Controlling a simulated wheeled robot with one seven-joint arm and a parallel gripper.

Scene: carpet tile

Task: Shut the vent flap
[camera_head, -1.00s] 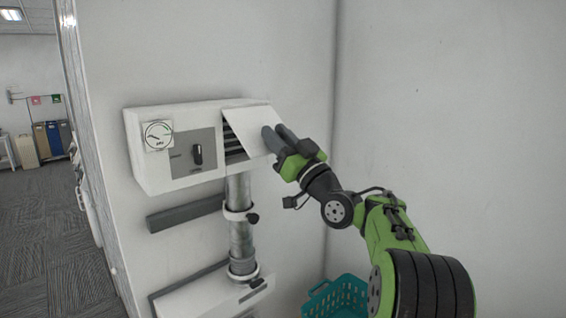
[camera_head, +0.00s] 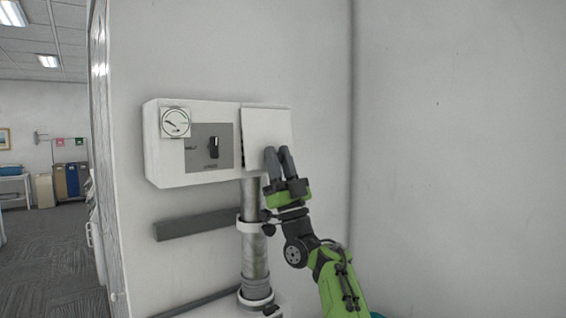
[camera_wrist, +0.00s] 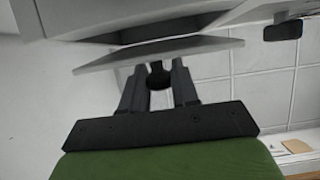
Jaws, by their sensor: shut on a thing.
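The vent flap (camera_head: 266,128) is a flat white plate on the right part of the white wall unit (camera_head: 165,165). It hangs almost flat over the vent, and the slots behind it are hidden. In the wrist view, the flap (camera_wrist: 205,47) stands a little apart from the unit's face, with a narrow wedge-shaped gap. My gripper (camera_head: 277,150) is at the flap's lower right part, coming from below. In the wrist view, my gripper's fingers (camera_wrist: 158,70) meet the flap with a dark round piece between them; they are shut on the flap.
A dial (camera_head: 175,122) and a black switch (camera_head: 213,147) sit on the unit's left part. A metal pipe (camera_head: 255,250) runs down below it, left of my arm. A grey rail (camera_head: 195,224) is on the wall. The wall at right is clear.

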